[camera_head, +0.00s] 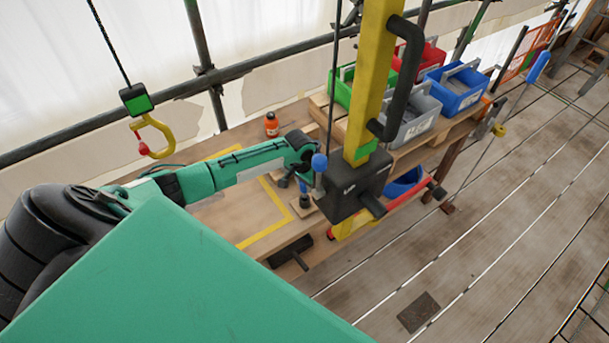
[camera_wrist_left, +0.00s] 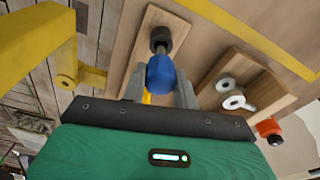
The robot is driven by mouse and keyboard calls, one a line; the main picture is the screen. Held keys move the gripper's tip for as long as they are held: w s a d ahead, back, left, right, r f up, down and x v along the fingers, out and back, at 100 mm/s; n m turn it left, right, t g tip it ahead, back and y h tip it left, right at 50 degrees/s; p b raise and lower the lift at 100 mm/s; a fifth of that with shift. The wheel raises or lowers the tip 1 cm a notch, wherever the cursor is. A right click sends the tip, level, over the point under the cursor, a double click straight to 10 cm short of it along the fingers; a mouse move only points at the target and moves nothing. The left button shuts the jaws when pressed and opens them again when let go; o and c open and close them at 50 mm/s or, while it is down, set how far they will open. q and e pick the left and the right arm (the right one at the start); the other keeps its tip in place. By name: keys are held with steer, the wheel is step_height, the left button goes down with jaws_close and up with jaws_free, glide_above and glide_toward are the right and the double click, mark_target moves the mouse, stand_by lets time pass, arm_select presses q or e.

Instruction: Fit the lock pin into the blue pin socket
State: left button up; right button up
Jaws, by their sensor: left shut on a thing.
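My left gripper (camera_wrist_left: 158,92) is shut on a blue-gripped piece (camera_wrist_left: 161,74), which looks like the lock pin. Its far end meets a black round part (camera_wrist_left: 160,39) on a small wooden board (camera_wrist_left: 138,62); I cannot tell whether it is seated there. In the head view, my left gripper (camera_head: 302,172) is over the bench, partly hidden by the black box, with the blue piece (camera_head: 303,187) below it. I cannot make out a blue pin socket for certain. My right gripper is not in view.
A yellow post (camera_head: 372,75) with a black box (camera_head: 355,186) and blue ball knob (camera_head: 319,162) stands close right of my gripper. A hook (camera_head: 152,135) hangs left. An orange bottle (camera_head: 271,125) and several bins, one blue (camera_head: 456,88), stand behind. Wooden board with metal rings (camera_wrist_left: 245,90) is nearby.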

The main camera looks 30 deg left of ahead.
mark_target(304, 189)
arm_select(q)
steer(key=shift+f+b, duration=1)
steer(key=shift+f, duration=1.05)
steer(key=o, duration=1.1)
steer(key=shift+r, duration=0.1)
steer(key=shift+c, duration=0.2)
steer(key=shift+r, duration=0.1)
step_height(304, 189, up, 14)
steer(key=s+b, duration=0.1)
steer(key=b, duration=0.2)
steer(key=shift+s+f, duration=0.25)
steer(key=shift+s, duration=0.1)
steer(key=shift+a, duration=0.1)
